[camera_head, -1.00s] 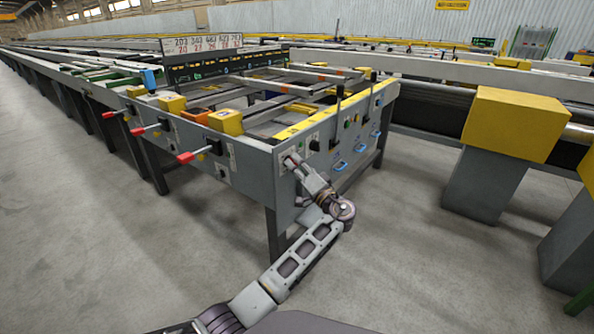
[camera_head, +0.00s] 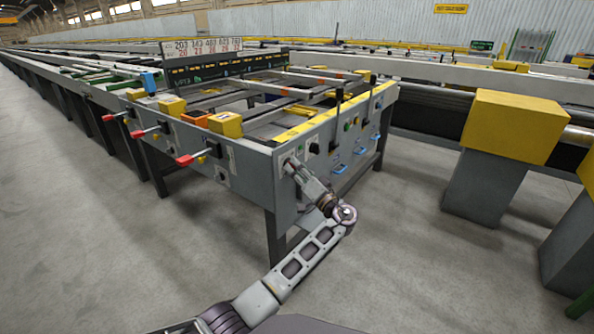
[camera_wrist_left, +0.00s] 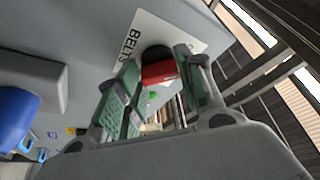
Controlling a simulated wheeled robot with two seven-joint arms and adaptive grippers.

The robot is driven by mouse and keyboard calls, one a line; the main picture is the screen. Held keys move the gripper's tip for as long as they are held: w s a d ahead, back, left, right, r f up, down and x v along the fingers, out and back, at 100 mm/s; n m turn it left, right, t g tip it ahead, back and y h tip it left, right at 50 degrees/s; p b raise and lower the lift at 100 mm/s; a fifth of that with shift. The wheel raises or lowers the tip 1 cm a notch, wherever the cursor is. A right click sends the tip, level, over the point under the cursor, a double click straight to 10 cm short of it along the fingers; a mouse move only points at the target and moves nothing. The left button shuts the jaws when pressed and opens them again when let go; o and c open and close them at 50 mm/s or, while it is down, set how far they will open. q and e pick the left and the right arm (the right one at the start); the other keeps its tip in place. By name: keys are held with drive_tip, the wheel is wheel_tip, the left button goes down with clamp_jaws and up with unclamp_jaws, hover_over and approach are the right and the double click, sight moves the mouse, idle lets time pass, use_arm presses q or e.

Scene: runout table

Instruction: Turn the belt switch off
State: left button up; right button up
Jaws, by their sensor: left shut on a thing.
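The belt switch (camera_wrist_left: 158,73) has a red handle on a round black base, in the left wrist view. It sits on a white plate (camera_wrist_left: 145,30) marked "BELTS" on the grey table end. My left gripper (camera_wrist_left: 157,64) has its green-padded fingers on both sides of the red handle and is shut on it. In the head view my left gripper (camera_head: 293,167) is against the near end of the panel, and it hides the switch there. The switch's exact angle is hard to tell. My right gripper is in neither view.
Red-handled levers (camera_head: 185,160) stick out from the table's left side. Black levers (camera_head: 338,100) and blue handles (camera_head: 339,168) are on the panel right of my gripper. A yellow-topped post (camera_head: 513,125) stands at right. The floor between is clear.

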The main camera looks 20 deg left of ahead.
use_arm(q)
drive_tip(key=o, duration=1)
drive_tip(key=shift+v, duration=3.75)
drive_tip(key=shift+m, duration=0.3)
